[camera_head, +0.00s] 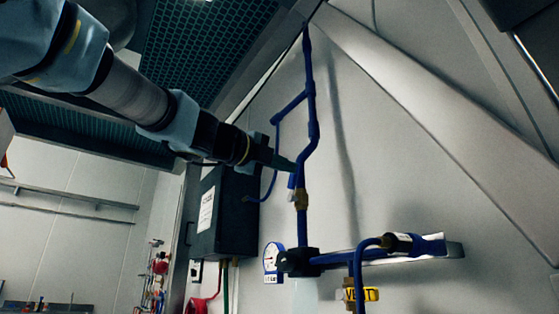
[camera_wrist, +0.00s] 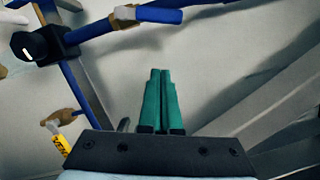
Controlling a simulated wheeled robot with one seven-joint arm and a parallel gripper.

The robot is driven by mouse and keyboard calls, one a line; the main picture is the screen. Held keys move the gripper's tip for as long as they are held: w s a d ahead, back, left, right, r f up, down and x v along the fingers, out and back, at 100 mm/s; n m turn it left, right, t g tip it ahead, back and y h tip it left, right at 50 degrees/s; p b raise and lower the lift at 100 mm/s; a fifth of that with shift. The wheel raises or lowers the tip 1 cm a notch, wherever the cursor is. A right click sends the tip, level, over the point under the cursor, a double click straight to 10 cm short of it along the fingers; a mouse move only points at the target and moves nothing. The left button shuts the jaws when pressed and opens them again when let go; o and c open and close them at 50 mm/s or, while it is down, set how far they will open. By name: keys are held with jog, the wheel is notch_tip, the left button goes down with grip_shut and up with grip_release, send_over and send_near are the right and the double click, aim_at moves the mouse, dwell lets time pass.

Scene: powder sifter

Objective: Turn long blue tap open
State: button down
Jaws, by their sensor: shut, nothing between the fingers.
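The long blue tap's lever (camera_head: 292,181) lies along the vertical blue pipe, just above a brass fitting (camera_head: 301,199). In the wrist view the lever (camera_wrist: 158,15) runs across the top, ending in a blunt blue tip, with the brass fitting (camera_wrist: 123,21) at its left end. My gripper (camera_head: 296,166) reaches in from the upper left, its tips near the lever's upper end. In the wrist view my gripper (camera_wrist: 160,71) has its green fingers together, empty, below the lever's tip. The head view does not show clearly whether they touch.
A pressure gauge (camera_head: 272,258) and black block (camera_head: 297,262) sit lower on the pipe. A horizontal blue pipe and a yellow-labelled vent valve (camera_head: 358,294) are at lower right. A dark box (camera_head: 222,213) hangs left of the pipe. The wall right of the pipe is bare.

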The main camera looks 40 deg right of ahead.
aim_at(292, 183)
jog(key=w+d+r+p, duration=0.2)
jog(key=w+d, duration=0.2)
jog(key=d, duration=0.2)
jog(key=shift+w+d, duration=0.15)
jog(key=shift+w, duration=0.25)
jog(key=shift+r+p, duration=0.1)
jog(key=shift+p, duration=0.35)
jog(key=w+n+p, duration=0.1)
jog(key=p, duration=0.2)
jog(key=w+r+p, duration=0.1)
jog(key=p, duration=0.1)
jog(key=shift+w+r+n+p, duration=0.3)
jog(key=shift+n+p, duration=0.1)
